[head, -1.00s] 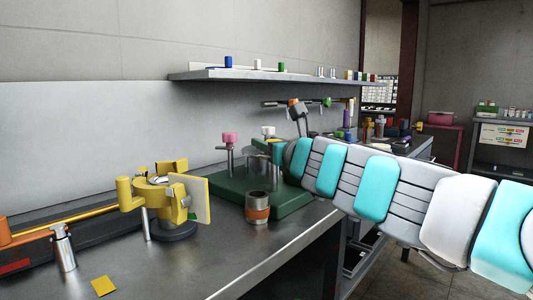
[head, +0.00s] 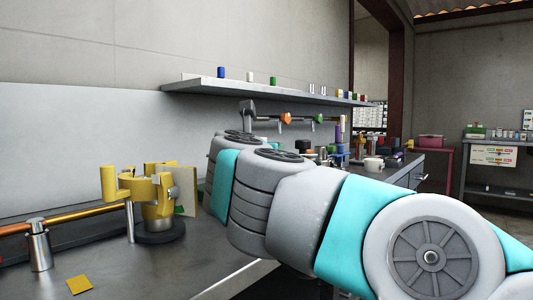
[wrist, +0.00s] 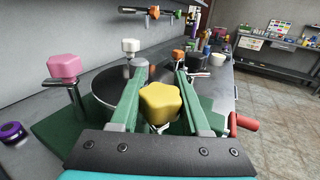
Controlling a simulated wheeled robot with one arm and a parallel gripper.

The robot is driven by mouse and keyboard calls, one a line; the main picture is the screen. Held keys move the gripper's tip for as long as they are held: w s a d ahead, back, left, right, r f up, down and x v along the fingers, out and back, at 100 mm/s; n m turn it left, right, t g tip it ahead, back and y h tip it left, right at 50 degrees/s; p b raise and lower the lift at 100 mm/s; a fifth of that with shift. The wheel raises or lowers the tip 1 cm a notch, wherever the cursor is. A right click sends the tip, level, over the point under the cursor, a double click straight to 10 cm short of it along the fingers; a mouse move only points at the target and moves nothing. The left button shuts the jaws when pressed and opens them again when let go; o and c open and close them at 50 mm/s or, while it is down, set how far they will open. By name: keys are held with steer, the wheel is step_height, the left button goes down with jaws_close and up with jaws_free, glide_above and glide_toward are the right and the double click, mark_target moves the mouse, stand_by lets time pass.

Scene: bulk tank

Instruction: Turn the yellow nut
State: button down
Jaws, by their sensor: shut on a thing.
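The yellow nut (wrist: 160,103), a rounded lobed knob, shows in the wrist view between the two fingers of my gripper (wrist: 160,72). The fingers are shut on it, one on each side. Its lower part and whatever it sits on are hidden by the fingers and the palm. A pink knob (wrist: 65,67) stands to its left, and a white knob (wrist: 131,45) and an orange knob (wrist: 178,54) stand beyond it. In the head view my arm hides the gripper and the nut.
A dark round lid (wrist: 108,88) lies left of the fingers on a green base (wrist: 45,128). A red handle (wrist: 243,122) is at the right. In the head view a yellow clamp fixture (head: 157,190) and a yellow square (head: 79,285) are on the bench. A shelf (head: 260,92) runs above.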

steer(key=shift+m+h, duration=0.5)
steer(key=shift+h, duration=0.2)
steer(key=shift+d, duration=0.15)
steer(key=shift+r, duration=0.1)
steer(key=shift+c, duration=1.9)
jaws_free()
steer(key=s+d+r, duration=0.2)
steer(key=s, duration=0.5)
steer(key=s+d+r, duration=0.2)
steer(key=s, duration=0.6)
steer(key=shift+s+r, duration=0.3)
steer(key=shift+r, duration=0.1)
